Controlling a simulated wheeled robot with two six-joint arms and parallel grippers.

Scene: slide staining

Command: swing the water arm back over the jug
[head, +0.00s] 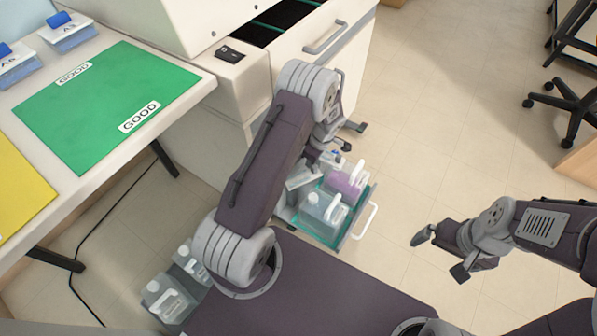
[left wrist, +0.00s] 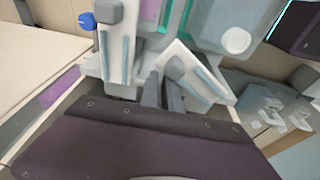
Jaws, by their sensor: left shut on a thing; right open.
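My left gripper (left wrist: 164,90) is shut in the left wrist view, its dark fingers at a tilted pale swing arm (left wrist: 190,78) with a grey knob. This seems to be the water arm; no label is legible. In the head view my left wrist hides most of the hold, and the tilted arm (head: 302,178) shows just below it. Beside it, a second pale arm (left wrist: 117,45) carries a blue knob. A clear jug (head: 322,214) and a purple-filled jug (head: 347,182) stand just right of the tilted arm. My right gripper (head: 440,254) is open and empty over the floor.
The jugs stand in a teal-edged tray (head: 345,238) with a white handle. More jugs (head: 165,298) stand on the floor at lower left. A white cabinet (head: 345,60) with an open drawer is behind. The table has a green mat (head: 105,105).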

